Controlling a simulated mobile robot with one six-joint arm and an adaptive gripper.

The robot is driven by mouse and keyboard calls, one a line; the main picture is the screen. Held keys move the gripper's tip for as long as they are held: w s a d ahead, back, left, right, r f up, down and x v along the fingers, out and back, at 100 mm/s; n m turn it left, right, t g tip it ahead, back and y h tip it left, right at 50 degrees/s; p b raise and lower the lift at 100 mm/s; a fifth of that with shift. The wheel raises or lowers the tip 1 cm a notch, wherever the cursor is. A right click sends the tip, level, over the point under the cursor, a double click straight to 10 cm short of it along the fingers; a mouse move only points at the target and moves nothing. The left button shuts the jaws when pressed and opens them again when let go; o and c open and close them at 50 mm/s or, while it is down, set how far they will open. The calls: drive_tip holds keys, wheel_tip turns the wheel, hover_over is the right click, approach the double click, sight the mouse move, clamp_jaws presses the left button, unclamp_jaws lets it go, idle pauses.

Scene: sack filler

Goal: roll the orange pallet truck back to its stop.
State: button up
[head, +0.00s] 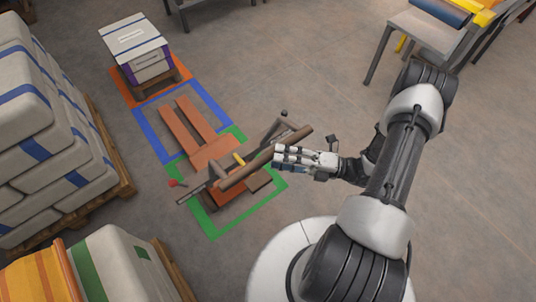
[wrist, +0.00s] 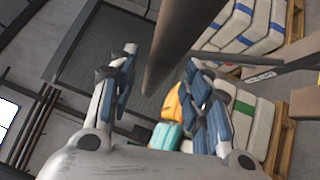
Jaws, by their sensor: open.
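The orange pallet truck (head: 208,150) stands on the floor in the head view. Its two forks point up-left into the blue floor outline, and its body lies over the green outline. A thick brown handle bar (head: 240,176) runs slantwise across its near end; it also shows as a dark bar in the wrist view (wrist: 182,42). My gripper (head: 279,157) is open at the right side of this bar. In the wrist view the bar's end lies between the spread fingers (wrist: 160,65), with no clear grip. Which part is the stop, I cannot tell.
Green (head: 213,234), blue (head: 224,105) and orange (head: 122,92) outlines mark the floor. A loaded pallet (head: 138,48) stands at the far end. Stacked sacks (head: 40,150) line the left. A bench (head: 425,30) stands top right. Open floor lies right of the truck.

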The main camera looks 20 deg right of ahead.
sight(268, 155)
drive_tip(key=shift+x, duration=2.15)
clamp_jaws()
